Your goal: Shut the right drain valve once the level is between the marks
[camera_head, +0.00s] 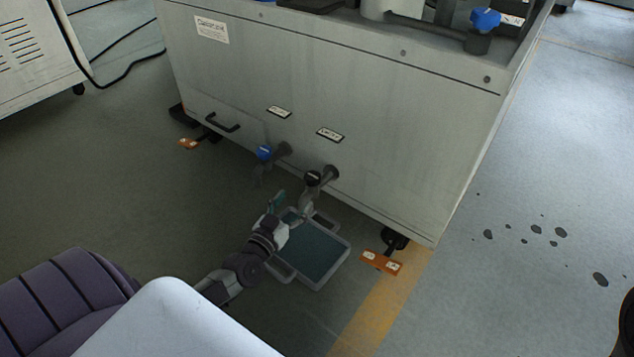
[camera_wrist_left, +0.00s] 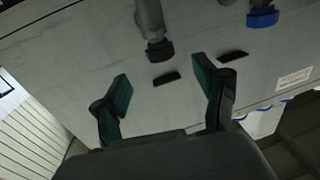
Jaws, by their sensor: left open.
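The right drain valve (camera_head: 313,178) is a black-handled tap on a short grey pipe low on the tank's front; its black handle (camera_wrist_left: 160,51) also shows in the left wrist view, which looks upside down. My left gripper (camera_head: 286,208) is open and empty, just below and to the left of that valve in the head view. In the left wrist view the black handle appears beyond the gap between my two teal-lined fingers (camera_wrist_left: 161,75), apart from both. My right gripper is out of view. No level or level marks can be made out.
A blue-handled valve (camera_head: 264,152) sits left of the black one; it also shows in the wrist view (camera_wrist_left: 262,18). A grey tray (camera_head: 319,287) with a dark teal inside lies beneath. Orange-tabbed feet (camera_head: 381,262) stick out. Dark spots (camera_head: 537,229) mark the open floor right.

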